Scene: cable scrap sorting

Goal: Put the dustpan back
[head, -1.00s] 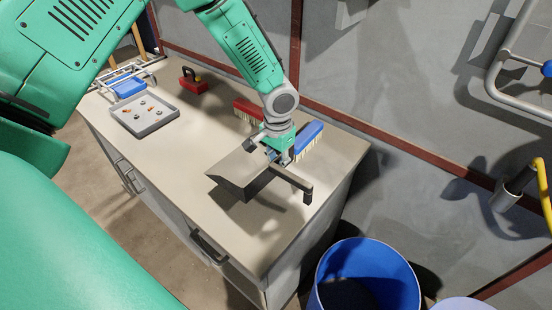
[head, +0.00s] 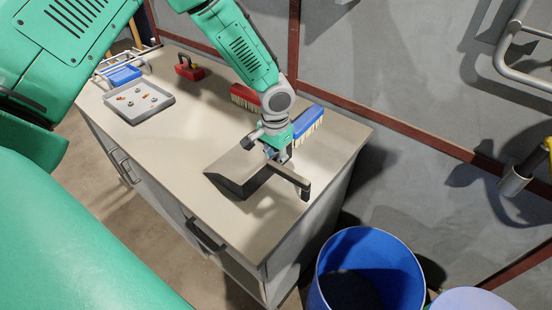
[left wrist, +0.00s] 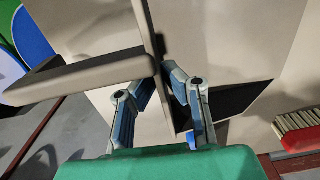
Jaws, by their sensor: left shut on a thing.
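The dustpan (head: 232,168) has a grey-beige pan and a dark bar handle with a bent end. It is over the right part of the workbench top, close to or touching the surface; I cannot tell which. My left gripper (head: 272,156) reaches down from above and is shut on the dustpan where handle and pan meet. In the left wrist view the fingers (left wrist: 163,82) close around this part, with the handle (left wrist: 80,76) to the left and the dark pan opening to the right. My right gripper is not in view.
A blue brush (head: 308,122) and a red brush (head: 245,97) lie along the wall behind the gripper. A blue bin (head: 368,260) stands at right.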

